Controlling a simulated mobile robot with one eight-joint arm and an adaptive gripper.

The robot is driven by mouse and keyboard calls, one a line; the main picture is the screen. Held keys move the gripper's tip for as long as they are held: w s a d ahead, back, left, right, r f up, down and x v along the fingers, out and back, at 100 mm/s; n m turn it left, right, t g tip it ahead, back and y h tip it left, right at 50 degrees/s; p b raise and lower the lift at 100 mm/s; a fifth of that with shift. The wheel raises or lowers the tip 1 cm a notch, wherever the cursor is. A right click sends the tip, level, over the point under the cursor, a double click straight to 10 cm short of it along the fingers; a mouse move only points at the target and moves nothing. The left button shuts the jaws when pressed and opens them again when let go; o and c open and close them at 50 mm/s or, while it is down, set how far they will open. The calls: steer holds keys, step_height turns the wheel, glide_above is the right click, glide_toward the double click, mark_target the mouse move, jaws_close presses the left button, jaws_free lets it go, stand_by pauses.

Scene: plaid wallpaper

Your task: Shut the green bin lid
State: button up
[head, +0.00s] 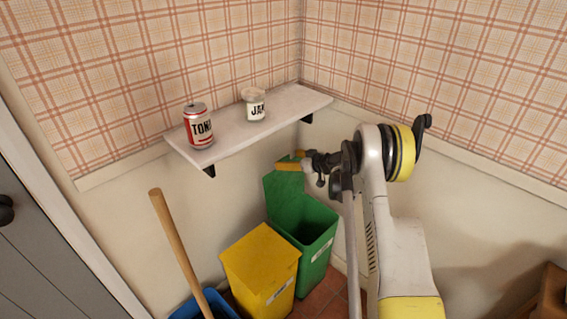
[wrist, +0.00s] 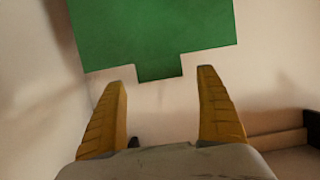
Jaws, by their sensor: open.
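The green bin (head: 312,235) stands in the corner with its top open and a dark inside. Its green lid (head: 284,192) is raised, standing up at the back left of the opening. In the wrist view the lid (wrist: 150,30) fills the top, with a tab (wrist: 159,70) at its edge. My gripper (head: 292,160) is at the lid's upper edge. In the wrist view its two yellow fingers (wrist: 162,75) are apart, one on each side of the tab and just below it. Whether they touch the lid I cannot tell.
A yellow bin (head: 262,262) with its lid down stands left of the green bin. A blue container (head: 205,305) and a wooden handle (head: 180,250) are further left. A wall shelf (head: 230,132) above holds a red and white can (head: 199,127) and a jar (head: 255,106).

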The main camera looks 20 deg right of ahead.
mark_target(284, 158)
steer(key=shift+b+x, duration=0.4)
steer(key=shift+x, duration=1.2)
